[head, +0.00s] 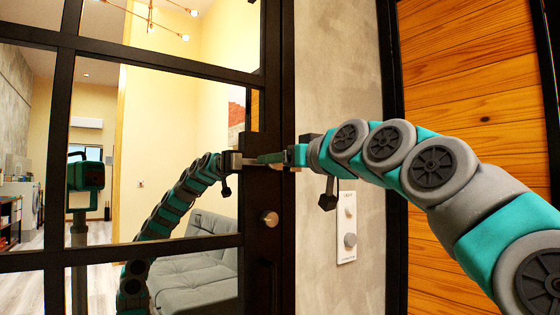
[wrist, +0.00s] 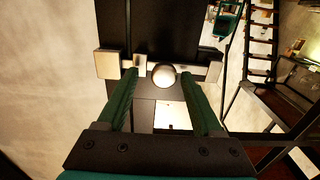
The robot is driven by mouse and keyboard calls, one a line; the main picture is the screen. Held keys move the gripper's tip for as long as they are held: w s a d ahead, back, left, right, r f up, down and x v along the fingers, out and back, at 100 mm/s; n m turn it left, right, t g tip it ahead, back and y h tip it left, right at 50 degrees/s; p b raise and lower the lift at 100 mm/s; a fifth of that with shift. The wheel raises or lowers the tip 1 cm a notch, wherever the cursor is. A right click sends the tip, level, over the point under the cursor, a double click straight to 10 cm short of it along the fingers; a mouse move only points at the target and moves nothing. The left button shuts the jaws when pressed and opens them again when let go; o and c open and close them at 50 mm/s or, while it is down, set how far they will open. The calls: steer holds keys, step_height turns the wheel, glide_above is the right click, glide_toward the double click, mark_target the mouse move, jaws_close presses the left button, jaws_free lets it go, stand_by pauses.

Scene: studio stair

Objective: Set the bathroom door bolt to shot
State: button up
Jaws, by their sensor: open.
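The bolt (wrist: 203,68) shows in the wrist view as a pale metal bar lying crosswise on a dark upright, with a round knob (wrist: 163,75) at its middle. A pale block (wrist: 107,64) stands at its left end. My gripper (wrist: 160,76) is open, with one teal finger on each side of the knob. I cannot tell whether the fingers touch it. In the head view my gripper (head: 268,158) reaches the dark stile of the glazed door (head: 268,190). The bolt is mostly hidden there, and whether it is shot is unclear.
A wall plate (head: 347,228) with dials is on the concrete wall (head: 335,80) to the right. Wooden boards (head: 470,90) stand farther right. The glass panes show my reflection and a grey sofa (head: 195,275).

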steer(key=b+v, duration=0.1)
steer(key=v, duration=0.6)
steer(key=shift+s+d, duration=0.25)
steer(key=shift+s, duration=0.1)
steer(key=s+a+f+g+h, duration=0.1)
steer(key=s+f+g+h, duration=0.15)
steer(key=f, duration=0.85)
steer(key=s+a+f+m+g+h, duration=0.1)
steer(key=s+f+g, duration=0.25)
steer(key=f, duration=0.65)
steer(key=s+a+f+g+h, duration=0.15)
steer(key=s+f, duration=0.25)
steer(key=f, duration=0.7)
steer(key=s+d+f+m+g+h, duration=0.2)
steer(key=s+d+f, duration=0.4)
steer(key=s+f, duration=0.7)
steer(key=s+d+f+m+g+h, duration=0.3)
steer(key=s+d+f+g, duration=0.4)
steer(key=s+f, duration=0.5)
steer(key=shift+s+f+m, duration=0.4)
steer(key=shift+f, duration=0.55)
